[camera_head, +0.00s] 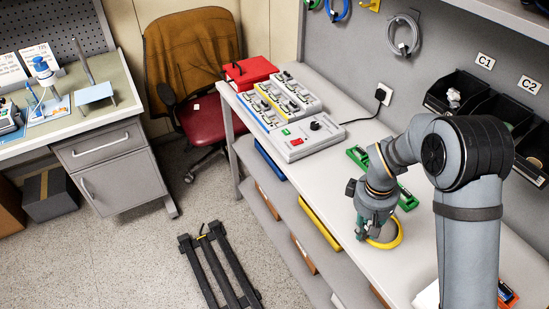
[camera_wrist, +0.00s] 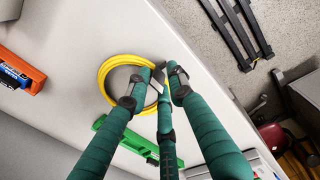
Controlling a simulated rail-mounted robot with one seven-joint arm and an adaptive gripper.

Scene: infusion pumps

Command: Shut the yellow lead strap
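The yellow lead (camera_head: 397,239) lies coiled on the bench, partly behind my gripper. In the wrist view its ring (camera_wrist: 104,78) is clear on the left and hidden by my fingers on the right. A small dark piece (camera_wrist: 158,75) shows at the coil's right side between the fingers; it may be the strap, but its shape is unclear. My gripper (camera_wrist: 160,76) has green fingers low over that side of the coil, with a gap between the tips. In the head view my gripper (camera_head: 365,233) is at the coil's left edge. I cannot tell whether it touches the strap.
Green holders (camera_head: 357,157) lie behind the coil, beside my arm. An orange-and-blue item (camera_wrist: 20,73) lies to the coil's left in the wrist view. Dark bins (camera_head: 478,105) are on the wall.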

